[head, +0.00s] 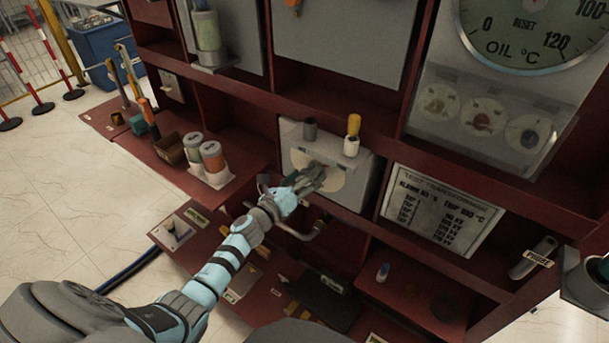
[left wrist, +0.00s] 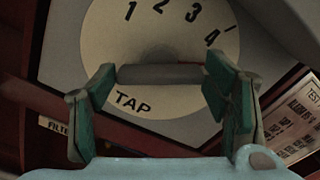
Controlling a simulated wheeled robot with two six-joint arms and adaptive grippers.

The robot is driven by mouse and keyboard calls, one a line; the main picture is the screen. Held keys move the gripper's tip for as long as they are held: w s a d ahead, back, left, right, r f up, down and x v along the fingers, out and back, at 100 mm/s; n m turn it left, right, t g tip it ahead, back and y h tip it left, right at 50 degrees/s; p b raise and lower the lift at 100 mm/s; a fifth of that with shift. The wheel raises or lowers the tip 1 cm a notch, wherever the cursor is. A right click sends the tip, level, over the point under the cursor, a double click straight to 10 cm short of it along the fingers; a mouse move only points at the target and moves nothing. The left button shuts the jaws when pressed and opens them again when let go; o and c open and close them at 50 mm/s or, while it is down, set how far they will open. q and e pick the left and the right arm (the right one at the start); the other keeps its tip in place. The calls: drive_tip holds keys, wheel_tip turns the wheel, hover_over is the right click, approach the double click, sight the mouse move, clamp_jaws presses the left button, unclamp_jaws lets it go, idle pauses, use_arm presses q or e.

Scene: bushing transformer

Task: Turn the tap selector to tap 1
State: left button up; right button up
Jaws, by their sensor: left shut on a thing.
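The tap selector has a round cream dial (head: 333,181) on the front of a grey box (head: 362,176). In the left wrist view the dial (left wrist: 180,45) shows the numbers 1, 2, 3 and 4 along its upper part and TAP below. A grey bar-shaped selector handle (left wrist: 160,74) lies across the dial, nearly level in that view. My left gripper (head: 311,179) is at the dial, and its green-padded fingers in the wrist view (left wrist: 160,88) are shut on the handle's two ends. Which number the handle points to is not clear.
A tap chart plate (head: 440,211) is to the right.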

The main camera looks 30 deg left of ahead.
use_arm(q)
drive_tip(key=n+p, duration=0.1)
drive_tip(key=n, duration=0.6)
drive_tip(key=shift+a+f, duration=0.1)
drive_tip(key=shift+a, duration=0.05)
drive_tip(key=n+p, duration=0.1)
drive_tip(key=n, duration=0.2)
drive_tip(key=shift+n, duration=0.3)
drive_tip(key=n+p, duration=0.1)
drive_tip(key=n, duration=0.2)
drive_tip(key=shift+f+n, duration=0.15)
drive_tip(key=shift+n, duration=0.15)
drive_tip(key=n, duration=0.3)
drive_tip(key=n+p, duration=0.1)
drive_tip(key=n, duration=0.2)
drive_tip(key=n+p, duration=0.1)
drive_tip(key=n, duration=0.2)
drive_tip(key=shift+f, duration=0.25)
drive_tip(key=shift+n, duration=0.3)
drive_tip(key=o, duration=1.2)
drive_tip(key=shift+c, duration=0.2)
